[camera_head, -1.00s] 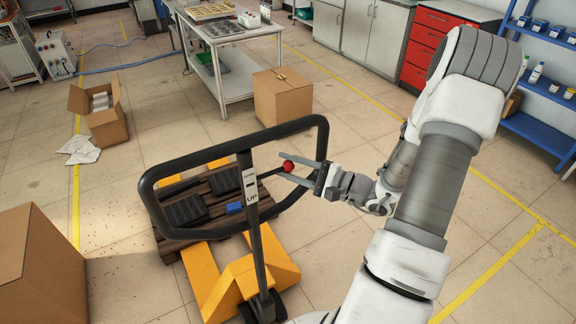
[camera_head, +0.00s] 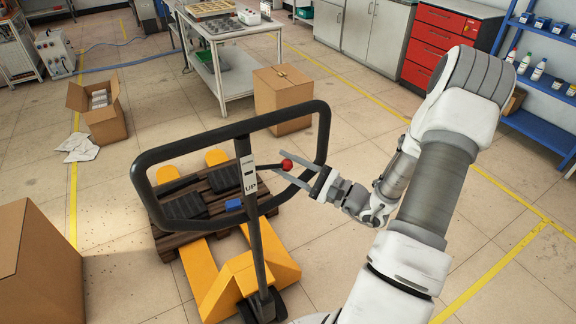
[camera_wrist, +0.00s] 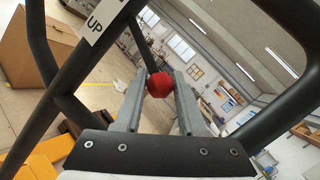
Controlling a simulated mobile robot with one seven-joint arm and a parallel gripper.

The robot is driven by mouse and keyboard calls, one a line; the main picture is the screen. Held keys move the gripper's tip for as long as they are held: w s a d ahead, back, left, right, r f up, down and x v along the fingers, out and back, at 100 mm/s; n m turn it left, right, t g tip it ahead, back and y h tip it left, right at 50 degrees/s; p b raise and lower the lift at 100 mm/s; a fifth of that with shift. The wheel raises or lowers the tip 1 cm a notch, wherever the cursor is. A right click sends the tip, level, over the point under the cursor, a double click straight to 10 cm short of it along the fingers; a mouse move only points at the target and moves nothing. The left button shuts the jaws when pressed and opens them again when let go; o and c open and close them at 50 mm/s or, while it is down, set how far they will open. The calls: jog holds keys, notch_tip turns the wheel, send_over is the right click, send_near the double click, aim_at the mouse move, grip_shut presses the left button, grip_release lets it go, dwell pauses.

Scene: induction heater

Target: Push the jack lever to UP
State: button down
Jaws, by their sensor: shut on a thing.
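The jack lever is a short dark rod with a red ball knob (camera_head: 287,164), on the upright of the pallet jack's black loop handle (camera_head: 322,135). The lever points right, roughly level, in the head view. A white label reading UP (camera_head: 250,187) is on the upright; it also shows in the wrist view (camera_wrist: 97,20). My gripper (camera_head: 281,164) reaches in from the right with its fingers around the red knob. In the wrist view, the knob (camera_wrist: 159,88) sits between the two grey fingers, which are shut on it. Part of the knob is hidden by the fingers.
The yellow pallet jack (camera_head: 245,283) stands under a dark wooden pallet (camera_head: 165,242). A large cardboard box (camera_head: 40,265) is at the left, and another box (camera_head: 283,103) stands behind the handle. The loop handle surrounds the lever closely. Floor lies open to the right.

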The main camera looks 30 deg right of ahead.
jog(key=shift+a+f+m+t, duration=0.2)
jog(key=shift+f+m+t, duration=0.2)
jog(key=shift+f+m, duration=0.25)
jog(key=shift+r, duration=0.1)
jog(key=c, duration=0.5)
grip_release()
jog(key=b+v, duration=0.2)
jog(key=v, duration=1.5)
jog(key=shift+s+d, duration=0.2)
